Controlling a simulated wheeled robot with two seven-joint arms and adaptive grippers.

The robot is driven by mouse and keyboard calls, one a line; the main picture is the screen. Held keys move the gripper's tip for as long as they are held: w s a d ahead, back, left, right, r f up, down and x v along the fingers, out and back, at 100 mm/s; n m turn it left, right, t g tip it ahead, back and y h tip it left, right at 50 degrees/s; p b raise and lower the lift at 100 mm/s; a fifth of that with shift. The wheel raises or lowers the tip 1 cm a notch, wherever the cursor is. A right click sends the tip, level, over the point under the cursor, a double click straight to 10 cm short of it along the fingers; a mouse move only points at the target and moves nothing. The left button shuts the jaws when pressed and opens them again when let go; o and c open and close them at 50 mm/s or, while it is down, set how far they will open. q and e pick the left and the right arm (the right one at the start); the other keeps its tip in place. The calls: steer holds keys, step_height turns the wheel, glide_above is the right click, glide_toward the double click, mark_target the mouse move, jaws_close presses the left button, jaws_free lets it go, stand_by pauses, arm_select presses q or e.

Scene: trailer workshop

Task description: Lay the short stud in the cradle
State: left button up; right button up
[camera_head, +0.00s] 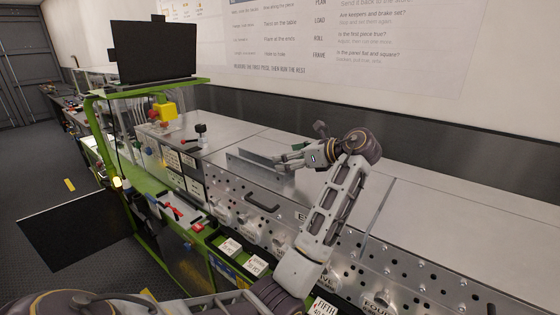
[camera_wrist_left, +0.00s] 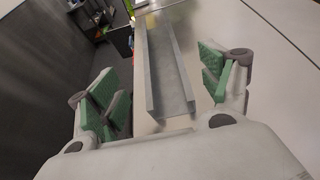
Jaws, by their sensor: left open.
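A grey metal channel, which looks like the short stud (camera_head: 254,164), lies on the metal bench top. In the left wrist view the stud (camera_wrist_left: 170,70) runs away from the camera, open side up. My left gripper (camera_head: 284,160) is at the stud's right part in the head view. In the wrist view its green-padded fingers (camera_wrist_left: 160,95) are wide open on either side of the near end, with gaps on both sides. I cannot make out the cradle for certain. My right gripper is not in view.
The metal bench top (camera_head: 460,215) is bare to the right of my left arm. A green frame carries a black screen (camera_head: 153,50) at the left. A yellow box (camera_head: 164,111) and a black-knobbed clamp (camera_head: 201,132) stand near it. A wall rises behind the bench.

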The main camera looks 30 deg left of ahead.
arm_select(q)
steer(key=shift+v, duration=1)
steer(key=shift+s, duration=0.1)
